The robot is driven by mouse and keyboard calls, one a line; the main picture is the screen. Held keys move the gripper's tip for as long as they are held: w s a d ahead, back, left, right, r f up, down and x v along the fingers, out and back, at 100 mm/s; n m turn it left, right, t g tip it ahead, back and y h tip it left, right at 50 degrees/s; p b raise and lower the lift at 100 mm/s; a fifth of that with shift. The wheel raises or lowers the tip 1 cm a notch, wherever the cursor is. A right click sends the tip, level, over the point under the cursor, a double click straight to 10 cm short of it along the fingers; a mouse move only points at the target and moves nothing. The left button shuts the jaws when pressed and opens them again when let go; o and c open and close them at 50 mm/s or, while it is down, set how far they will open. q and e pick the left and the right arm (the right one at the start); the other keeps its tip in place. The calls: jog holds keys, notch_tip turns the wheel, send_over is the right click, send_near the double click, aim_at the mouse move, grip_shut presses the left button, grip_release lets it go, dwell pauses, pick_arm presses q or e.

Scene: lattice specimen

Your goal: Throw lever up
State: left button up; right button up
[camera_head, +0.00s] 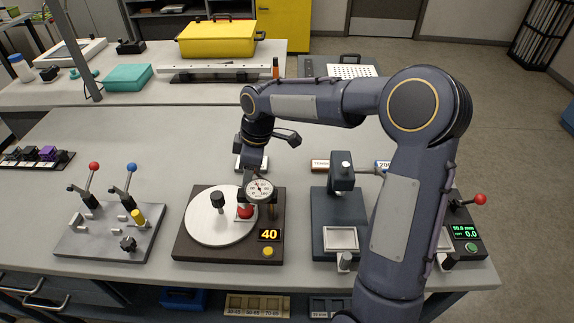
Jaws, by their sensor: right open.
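A lever with a red ball knob (480,199) sticks out to the right of the dark tester with a green display (465,232); it lies nearly level, tilted slightly up. Two more levers, one with a red knob (94,166) and one with a blue knob (131,168), lean up from a grey clamp plate (85,244) at the left. My right gripper (247,201) points down over the round white disc (205,229), behind the dial gauge (259,190) and close to a red piece (245,211). It is open; its fingertips are partly hidden. My left gripper is out of view.
The dark gauge base (225,254) shows 40 and has a yellow button. A grey press stand (341,205) stands right of it, and my right arm hides part of the tester. A back bench holds a yellow case (217,38) and a teal box (128,77).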

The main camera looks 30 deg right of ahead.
jog(key=shift+r, duration=0.15)
jog(key=p+v, duration=0.4)
jog(key=v, duration=0.1)
jog(key=shift+r, duration=0.2)
jog(key=shift+f, duration=0.1)
jog(key=shift+o, duration=0.4)
dwell(0.9)
